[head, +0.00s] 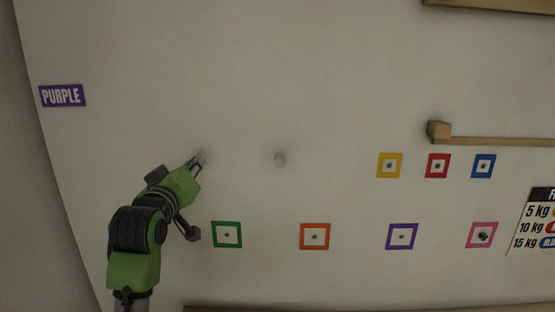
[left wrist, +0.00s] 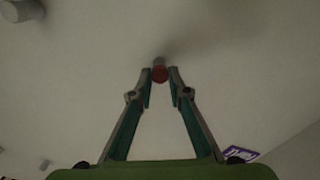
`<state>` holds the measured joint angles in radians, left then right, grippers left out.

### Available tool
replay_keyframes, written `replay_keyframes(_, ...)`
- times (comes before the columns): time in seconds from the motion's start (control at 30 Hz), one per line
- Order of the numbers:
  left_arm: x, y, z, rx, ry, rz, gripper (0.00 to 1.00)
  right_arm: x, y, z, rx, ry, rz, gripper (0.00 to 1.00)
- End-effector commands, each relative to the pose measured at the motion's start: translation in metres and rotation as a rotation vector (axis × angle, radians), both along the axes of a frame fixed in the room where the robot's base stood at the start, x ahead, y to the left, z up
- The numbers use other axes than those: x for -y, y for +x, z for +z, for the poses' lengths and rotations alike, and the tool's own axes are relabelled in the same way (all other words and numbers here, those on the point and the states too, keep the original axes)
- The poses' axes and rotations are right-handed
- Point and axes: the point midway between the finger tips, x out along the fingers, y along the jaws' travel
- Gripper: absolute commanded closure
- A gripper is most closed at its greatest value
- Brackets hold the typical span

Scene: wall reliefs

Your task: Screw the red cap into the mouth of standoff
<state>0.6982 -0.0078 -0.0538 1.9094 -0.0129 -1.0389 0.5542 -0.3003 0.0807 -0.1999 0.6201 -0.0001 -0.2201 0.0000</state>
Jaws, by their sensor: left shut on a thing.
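My left gripper (head: 196,162) is at the pale wall, left of centre in the head view. Its fingers (left wrist: 160,76) are shut on the small red cap (left wrist: 160,74), which shows between the fingertips in the left wrist view. A pale grey standoff (left wrist: 159,61) shows right behind the cap, roughly in line with it. I cannot tell whether the cap touches it or has entered its mouth. In the head view this standoff (head: 203,156) is a faint stub at the fingertips. A second pale standoff (head: 279,158) sticks out to the right. My right gripper is not in view.
Coloured square frames, such as the green one (head: 227,235) and the yellow one (head: 389,165), are on the wall. A wooden rail (head: 490,141) is at the right. A purple label (head: 62,96) is at the left. The wall around the gripper is mostly bare.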

Motion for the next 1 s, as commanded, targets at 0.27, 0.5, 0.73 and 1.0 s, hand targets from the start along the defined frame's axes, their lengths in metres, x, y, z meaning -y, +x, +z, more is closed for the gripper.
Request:
replay_keyframes(0.27, -0.0001, -0.0003, 0.0032, 0.010, 0.083, 0.000, 1.00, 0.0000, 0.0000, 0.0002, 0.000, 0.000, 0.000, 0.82)
replay_keyframes(0.5, -0.0015, 0.0001, 0.0039, 0.019, 0.296, 0.003, 1.00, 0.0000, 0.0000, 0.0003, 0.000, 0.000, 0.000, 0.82)
replay_keyframes(0.73, -0.0001, 0.0003, 0.0041, 0.028, 0.534, 0.001, 1.00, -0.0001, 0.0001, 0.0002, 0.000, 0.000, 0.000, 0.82)
replay_keyframes(1.0, -0.0004, 0.0003, 0.0049, 0.030, 0.563, 0.003, 1.00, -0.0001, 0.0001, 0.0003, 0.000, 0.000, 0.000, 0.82)
